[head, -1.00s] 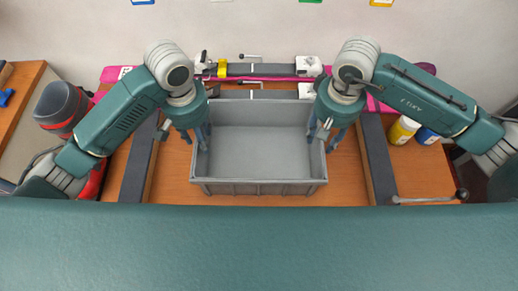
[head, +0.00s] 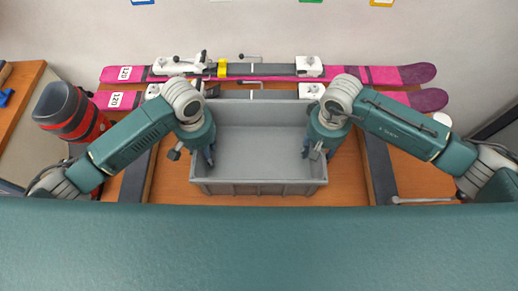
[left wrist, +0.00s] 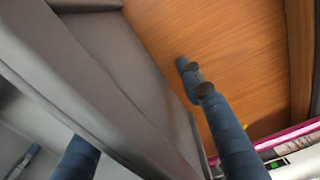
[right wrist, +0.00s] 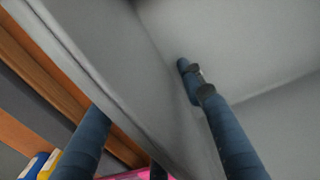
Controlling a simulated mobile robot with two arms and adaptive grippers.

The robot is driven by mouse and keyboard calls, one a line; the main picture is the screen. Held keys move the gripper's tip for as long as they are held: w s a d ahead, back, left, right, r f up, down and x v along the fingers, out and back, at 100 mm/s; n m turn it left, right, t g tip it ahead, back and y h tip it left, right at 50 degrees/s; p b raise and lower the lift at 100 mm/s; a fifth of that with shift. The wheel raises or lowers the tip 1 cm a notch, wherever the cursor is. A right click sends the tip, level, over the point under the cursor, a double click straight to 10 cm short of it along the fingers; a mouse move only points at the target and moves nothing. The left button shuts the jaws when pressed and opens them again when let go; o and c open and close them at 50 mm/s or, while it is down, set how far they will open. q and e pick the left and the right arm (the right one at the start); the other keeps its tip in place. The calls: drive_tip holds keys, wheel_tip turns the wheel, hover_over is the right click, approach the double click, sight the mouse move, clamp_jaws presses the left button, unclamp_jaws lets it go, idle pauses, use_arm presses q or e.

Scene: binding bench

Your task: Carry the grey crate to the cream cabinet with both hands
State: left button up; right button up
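The grey crate (head: 258,189) stands empty on the wooden bench, in the middle of the head view. My left gripper (head: 207,156) is at its left side wall. In the left wrist view one finger is outside the wall above the wood and the other is inside, apart from each other, so the gripper (left wrist: 135,115) is open around the wall. My right gripper (head: 318,152) is at the right side wall. In the right wrist view its spread fingers (right wrist: 145,115) also straddle the wall, open. I cannot make out the cream cabinet.
Pink skis (head: 380,75) lie across the bench behind the crate. A red and black boot-like object (head: 75,115) is at the left. Dark bars (head: 380,165) run along both sides of the crate, and a metal lever (head: 425,200) is at the right.

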use_arm(q)
clamp_jaws()
use_arm(e)
clamp_jaws()
use_arm(q)
drive_tip(key=shift+r, duration=0.1)
use_arm(e)
drive_tip(key=shift+r, duration=0.1)
